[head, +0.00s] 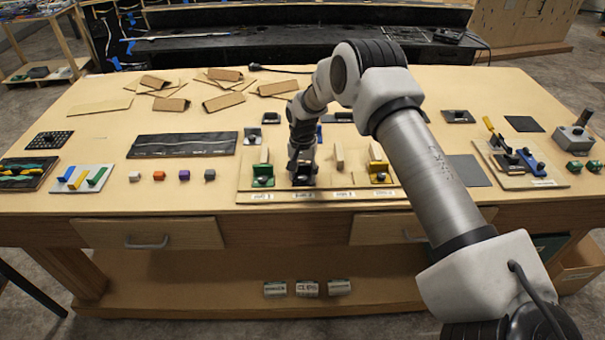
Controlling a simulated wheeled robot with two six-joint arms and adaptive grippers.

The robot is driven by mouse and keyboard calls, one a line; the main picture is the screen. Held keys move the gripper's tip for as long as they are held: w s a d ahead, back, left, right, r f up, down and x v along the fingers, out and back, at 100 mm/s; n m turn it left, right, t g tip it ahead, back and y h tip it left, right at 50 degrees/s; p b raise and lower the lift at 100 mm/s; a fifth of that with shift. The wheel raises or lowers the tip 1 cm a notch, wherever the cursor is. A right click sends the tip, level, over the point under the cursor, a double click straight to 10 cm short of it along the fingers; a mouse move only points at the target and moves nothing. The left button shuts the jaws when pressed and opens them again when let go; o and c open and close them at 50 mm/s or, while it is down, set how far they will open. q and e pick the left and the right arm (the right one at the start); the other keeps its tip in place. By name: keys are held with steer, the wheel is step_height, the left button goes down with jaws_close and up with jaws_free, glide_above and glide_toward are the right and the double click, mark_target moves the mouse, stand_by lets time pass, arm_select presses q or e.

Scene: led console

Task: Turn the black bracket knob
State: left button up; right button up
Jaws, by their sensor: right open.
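A wooden board (243,195) near the middle of the table's front bears a row of brackets with labels in front. The green bracket (263,180) stands at its left and the yellow bracket (380,178) at its right. My right gripper (302,172) points down over the black bracket (304,182), between the green bracket and a wooden post (340,157). The gripper is open. It hides most of the black bracket and its knob, so I cannot tell whether the fingers touch the knob. My left gripper is not in view.
Small coloured cubes (184,174) and a dark panel (182,144) lie left of the board. A wooden fixture (515,165) with levers and a grey box (572,139) with a lever stand at the right. Cardboard pieces (223,102) lie behind.

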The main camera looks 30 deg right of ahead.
mark_target(303, 178)
step_height(303, 178, up, 12)
stand_by(0.4)
stand_by(0.3)
